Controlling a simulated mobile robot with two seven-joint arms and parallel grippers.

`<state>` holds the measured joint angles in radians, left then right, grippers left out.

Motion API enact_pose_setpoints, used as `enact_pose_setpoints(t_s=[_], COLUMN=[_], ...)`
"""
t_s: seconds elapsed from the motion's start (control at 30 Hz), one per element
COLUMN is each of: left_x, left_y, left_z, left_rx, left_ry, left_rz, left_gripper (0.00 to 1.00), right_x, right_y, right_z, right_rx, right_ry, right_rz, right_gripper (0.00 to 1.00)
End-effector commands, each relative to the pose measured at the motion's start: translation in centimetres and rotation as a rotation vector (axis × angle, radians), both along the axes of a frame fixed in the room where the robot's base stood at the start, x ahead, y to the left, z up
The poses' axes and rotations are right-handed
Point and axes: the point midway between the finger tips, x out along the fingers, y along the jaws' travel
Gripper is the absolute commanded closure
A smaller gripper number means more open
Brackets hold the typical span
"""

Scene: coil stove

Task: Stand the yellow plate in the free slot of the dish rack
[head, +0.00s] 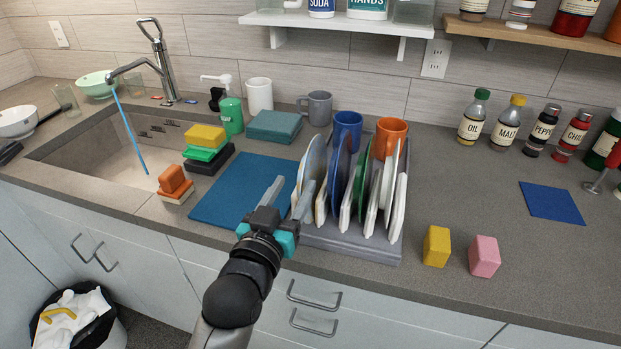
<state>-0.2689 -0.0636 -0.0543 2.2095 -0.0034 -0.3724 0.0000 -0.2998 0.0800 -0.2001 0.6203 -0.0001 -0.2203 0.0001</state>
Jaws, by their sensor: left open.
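The grey dish rack (350,244) stands on the counter with several plates upright between its white dividers. A pale plate (313,165) with a tan-yellow tint along its edge leans at the rack's left end; I cannot tell for sure whether it is the yellow plate. A blue plate (338,172), a green plate (361,185) and a white plate (391,182) stand further right. My left gripper (289,187) is open, its fingers pointing up and away at the rack's left end. The right finger overlaps the rack's left edge; contact cannot be told. My right gripper is out of view.
A blue mat (225,190) lies left of the rack, by the sink (110,150) and stacked sponges (206,138). Mugs (348,130) stand behind the rack. A yellow block (437,246) and pink block (484,256) sit to its right.

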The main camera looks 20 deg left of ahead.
Motion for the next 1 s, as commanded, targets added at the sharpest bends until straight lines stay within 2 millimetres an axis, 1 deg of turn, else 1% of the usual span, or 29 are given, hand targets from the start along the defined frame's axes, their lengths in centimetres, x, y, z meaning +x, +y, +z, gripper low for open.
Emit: enact_pose_setpoints(t_s=[0.03, 0.1, 0.27, 0.33, 0.6, 0.7, 1.0], left_x=[0.5, 0.9, 1.5, 2.0, 5.3, 6.1, 6.4], left_y=[0.0, 0.0, -0.1, -0.1, -0.2, -0.3, -0.3], left_z=[0.0, 0.0, 0.0, 0.1, 0.3, 0.3, 0.2], left_rx=[-0.001, -0.001, -0.001, -0.001, -0.001, -0.001, -0.001], left_ry=[0.000, -0.001, 0.000, -0.002, -0.001, -0.001, 0.001], left_rz=[0.000, 0.000, 0.000, 0.000, 0.001, 0.001, 0.001], left_gripper=[0.43, 0.43, 0.43, 0.43, 0.43, 0.43, 0.43], right_x=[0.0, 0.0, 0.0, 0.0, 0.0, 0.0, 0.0], right_y=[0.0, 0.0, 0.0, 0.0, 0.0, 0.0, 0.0], right_z=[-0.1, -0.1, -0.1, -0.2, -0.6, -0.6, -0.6], right_rx=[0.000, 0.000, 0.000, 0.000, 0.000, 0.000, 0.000], right_ry=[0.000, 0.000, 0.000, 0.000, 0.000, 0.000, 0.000], right_rz=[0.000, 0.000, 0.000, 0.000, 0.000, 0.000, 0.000], right_gripper=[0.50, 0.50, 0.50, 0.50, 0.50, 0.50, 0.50])
